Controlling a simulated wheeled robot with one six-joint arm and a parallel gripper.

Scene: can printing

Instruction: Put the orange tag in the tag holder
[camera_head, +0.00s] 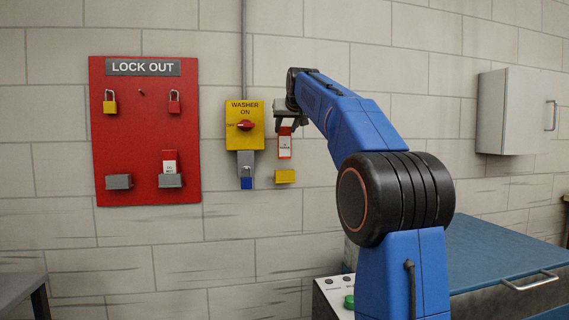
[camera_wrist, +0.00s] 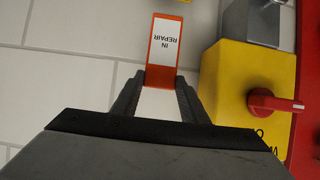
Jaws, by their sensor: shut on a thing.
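The orange tag (camera_head: 285,144) has a white label and hangs from my gripper (camera_head: 287,120), in front of the wall. In the wrist view the tag (camera_wrist: 163,52) shows the words IN REPAIR, and my gripper (camera_wrist: 159,86) is shut on its near end. A small yellow holder (camera_head: 285,176) is on the wall just below the tag, with a gap between them. Only a sliver of yellow, probably this holder, shows at the top edge of the wrist view. The tag is outside the holder.
The yellow WASHER ON switch box (camera_head: 235,132) is left of my gripper, with a grey hasp and blue padlock (camera_head: 246,182) beneath. The red LOCK OUT board (camera_head: 140,140) bears padlocks and grey holders, one with a red tag (camera_head: 169,161). A wall cabinet (camera_head: 510,110) is at right.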

